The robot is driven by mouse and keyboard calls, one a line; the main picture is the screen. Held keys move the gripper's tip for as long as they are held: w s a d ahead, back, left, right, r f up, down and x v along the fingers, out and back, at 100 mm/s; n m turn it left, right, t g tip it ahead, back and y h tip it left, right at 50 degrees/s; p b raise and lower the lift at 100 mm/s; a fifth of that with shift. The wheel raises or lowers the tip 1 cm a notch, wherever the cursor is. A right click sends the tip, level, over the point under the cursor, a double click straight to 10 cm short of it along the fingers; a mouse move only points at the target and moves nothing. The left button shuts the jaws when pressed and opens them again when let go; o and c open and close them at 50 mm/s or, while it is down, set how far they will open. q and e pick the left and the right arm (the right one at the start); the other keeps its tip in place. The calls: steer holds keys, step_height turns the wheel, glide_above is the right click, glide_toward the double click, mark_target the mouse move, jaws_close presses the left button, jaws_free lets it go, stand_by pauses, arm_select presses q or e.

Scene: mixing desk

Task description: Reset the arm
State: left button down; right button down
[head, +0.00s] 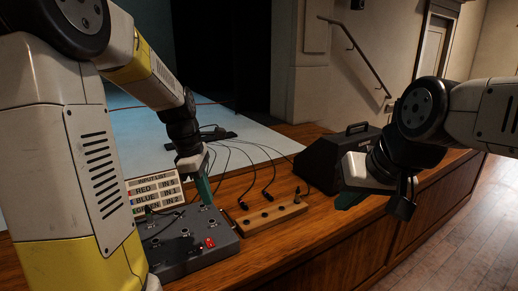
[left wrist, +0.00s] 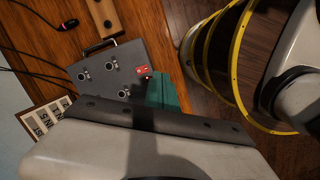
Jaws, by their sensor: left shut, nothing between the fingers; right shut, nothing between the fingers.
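My left arm comes in from the left in the head view and reaches down over the desk. My left gripper (head: 204,190) has teal fingers, is shut and empty, and hangs just above the grey mixing box (head: 190,256). In the left wrist view its teal fingers (left wrist: 166,94) show beside the grey box (left wrist: 105,65), near a red part. My right arm enters from the right. My right gripper (head: 352,200) is shut and empty, held in front of the black case at the desk's right; part of it is hidden by its own body.
An input list card (head: 155,188) stands behind the grey box. A wooden strip with sockets (head: 270,217) lies right of it, with black cables (head: 255,150) around. A black case with a handle (head: 328,160) stands further right. Bare wooden desk (head: 285,243) lies in front.

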arm_select(q)
steer(key=s+d+r+m+t, duration=0.3)
steer(key=s+r+m+t, duration=0.2)
steer(key=s+r+m, duration=0.4)
steer(key=shift+s+m+t, duration=0.4)
steer(key=shift+s+m, duration=2.15)
steer(key=shift+m, duration=2.45)
